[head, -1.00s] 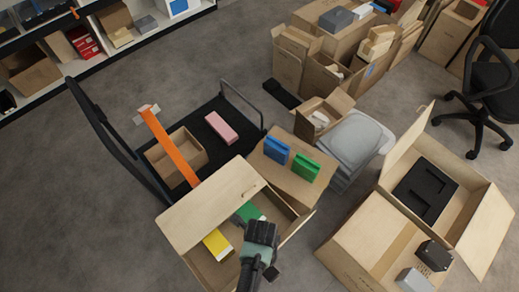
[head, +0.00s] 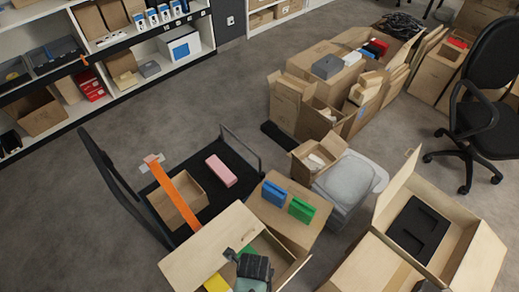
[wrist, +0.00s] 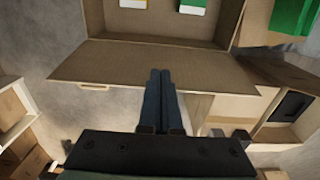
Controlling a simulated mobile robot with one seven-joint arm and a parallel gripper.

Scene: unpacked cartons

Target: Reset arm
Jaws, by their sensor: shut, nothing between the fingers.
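My gripper (wrist: 160,98) is shut and empty, its two dark fingers together in the middle of the wrist view. In the head view my gripper (head: 253,265) is at the bottom, over an open carton (head: 208,248). That carton holds a yellow thing (head: 216,284) and a green thing (head: 249,254), both partly hidden. In the wrist view the carton's flap (wrist: 110,65) lies behind the fingers, with yellow and green items in the carton beyond it. I cannot tell whether the fingers touch the flap.
A blue box (head: 274,194) and a green box (head: 302,210) stand on a closed carton right of the cart (head: 208,196). The cart carries a pink box (head: 220,171) and an orange strip (head: 174,200). Another open carton (head: 460,235) is at right. Grey floor (head: 60,220) is clear at left.

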